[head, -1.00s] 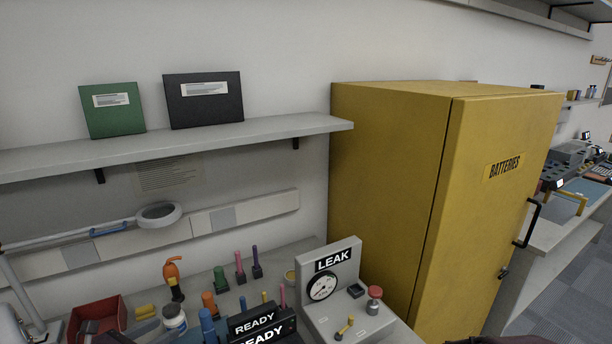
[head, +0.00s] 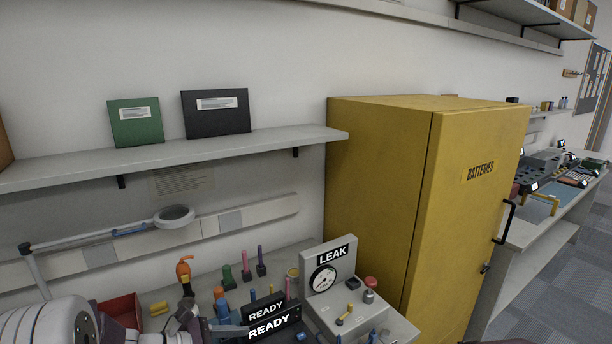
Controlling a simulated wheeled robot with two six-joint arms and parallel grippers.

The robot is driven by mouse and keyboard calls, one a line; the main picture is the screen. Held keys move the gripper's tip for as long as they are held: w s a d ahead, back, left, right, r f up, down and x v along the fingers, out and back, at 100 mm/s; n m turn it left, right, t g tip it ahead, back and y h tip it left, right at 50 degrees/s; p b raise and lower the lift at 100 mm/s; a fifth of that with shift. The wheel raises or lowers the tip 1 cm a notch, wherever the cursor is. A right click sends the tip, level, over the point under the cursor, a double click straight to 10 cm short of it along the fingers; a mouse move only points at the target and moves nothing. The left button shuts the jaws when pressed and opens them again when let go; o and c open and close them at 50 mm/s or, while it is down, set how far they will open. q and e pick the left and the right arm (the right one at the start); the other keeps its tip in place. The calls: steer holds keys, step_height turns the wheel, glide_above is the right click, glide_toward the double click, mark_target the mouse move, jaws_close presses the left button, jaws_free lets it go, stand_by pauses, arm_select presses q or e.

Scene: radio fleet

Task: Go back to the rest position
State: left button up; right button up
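My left arm comes in at the lower left, with its large pale grey joint in front of the bench. My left gripper (head: 212,328) is at the bottom edge, low over the bench beside the two black READY boxes (head: 270,318). Its fingers are partly cut off and blend with the things behind, so I cannot tell whether it is open or holds anything. My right gripper is not in view; only a small dark shape shows at the bottom edge, right of centre.
The grey LEAK tester (head: 328,255) stands on the bench, right of the READY boxes. A red bin (head: 122,306) is partly hidden by my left arm. A magnifier lamp (head: 174,217) reaches over the bench. A tall yellow BATTERIES cabinet (head: 380,190) stands right; grey floor lies beyond.

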arm_select(q)
steer(key=s+d+f+m+g+y+p, duration=0.1)
steer(key=s+d+m+g, duration=0.25)
steer(key=s+m, duration=0.2)
steer(key=s+d+f+m+g+y, duration=0.2)
steer(key=s+d+m+g, duration=0.15)
steer(key=s, duration=0.25)
steer(key=s+a+f+m+y, duration=0.1)
steer(key=a+f+m+y, duration=0.1)
steer(key=a+m, duration=0.3)
steer(key=s+a+f+m+t+y, duration=0.1)
steer(key=a+m+y, duration=0.3)
steer(key=m, duration=0.4)
steer(key=shift+s+a+f+t+y, duration=0.3)
steer(key=shift+a+f+y, duration=0.1)
steer(key=shift+a+f, duration=0.3)
steer(key=shift+s+r, duration=0.15)
steer(key=shift+a, duration=0.1)
